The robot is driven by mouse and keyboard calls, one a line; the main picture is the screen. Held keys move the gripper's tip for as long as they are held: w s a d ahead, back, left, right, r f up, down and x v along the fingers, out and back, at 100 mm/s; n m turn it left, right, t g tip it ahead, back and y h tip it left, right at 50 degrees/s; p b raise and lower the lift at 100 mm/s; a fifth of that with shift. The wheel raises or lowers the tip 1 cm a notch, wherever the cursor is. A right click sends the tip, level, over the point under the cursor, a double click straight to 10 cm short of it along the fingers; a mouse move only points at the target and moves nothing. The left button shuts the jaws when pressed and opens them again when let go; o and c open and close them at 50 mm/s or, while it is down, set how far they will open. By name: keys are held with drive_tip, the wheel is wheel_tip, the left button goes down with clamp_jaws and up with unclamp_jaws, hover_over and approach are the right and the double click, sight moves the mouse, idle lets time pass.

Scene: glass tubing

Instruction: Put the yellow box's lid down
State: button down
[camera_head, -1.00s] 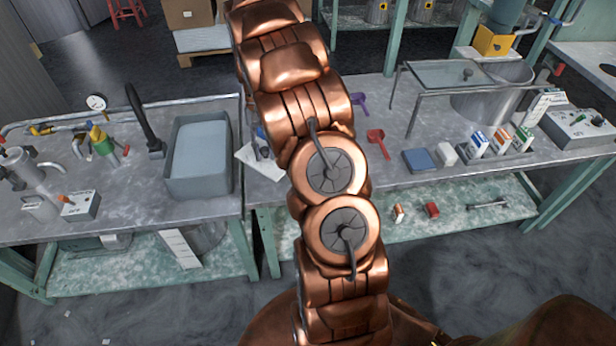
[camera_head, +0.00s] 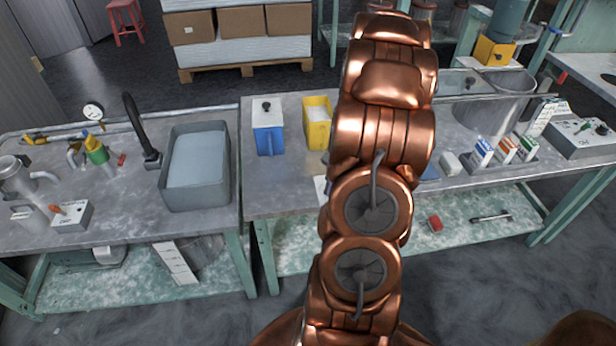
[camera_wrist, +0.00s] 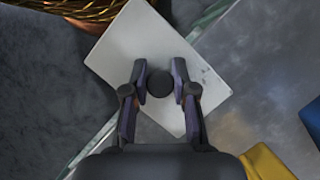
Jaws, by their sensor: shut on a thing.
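The yellow box (camera_head: 317,128) stands on the bench behind my arm, its right side covered, its top open and something pale inside. Its corner also shows at the lower right of the wrist view (camera_wrist: 264,162). The lid, a flat pale square plate (camera_wrist: 138,42) with a round black knob (camera_wrist: 160,82), is in my gripper (camera_wrist: 160,86). The fingers are shut around the knob. The lid overlaps the bench's front edge in the wrist view; its height above the bench cannot be told. My arm hides the gripper in the head view.
A blue box (camera_head: 268,130) with a pale knobbed lid stands left of the yellow box. A grey basin (camera_head: 198,165) is further left. Small cartons (camera_head: 505,150) and a metal pot (camera_head: 490,112) are on the right. The bench front (camera_head: 280,190) left of my arm is bare.

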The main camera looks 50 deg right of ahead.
drive_tip(key=p, duration=0.1)
hover_over(306, 187)
drive_tip(key=d, duration=0.2)
drive_tip(key=shift+w+a+f, duration=0.15)
drive_tip(key=shift+a+f, duration=0.1)
drive_tip(key=shift+f, duration=0.3)
drive_tip(key=shift+f+p, duration=0.45)
drive_tip(key=shift+f, duration=1.3)
drive_tip(key=shift+f, duration=0.15)
drive_tip(key=c, duration=0.9)
unclamp_jaws()
drive_tip(key=shift+c, duration=0.2)
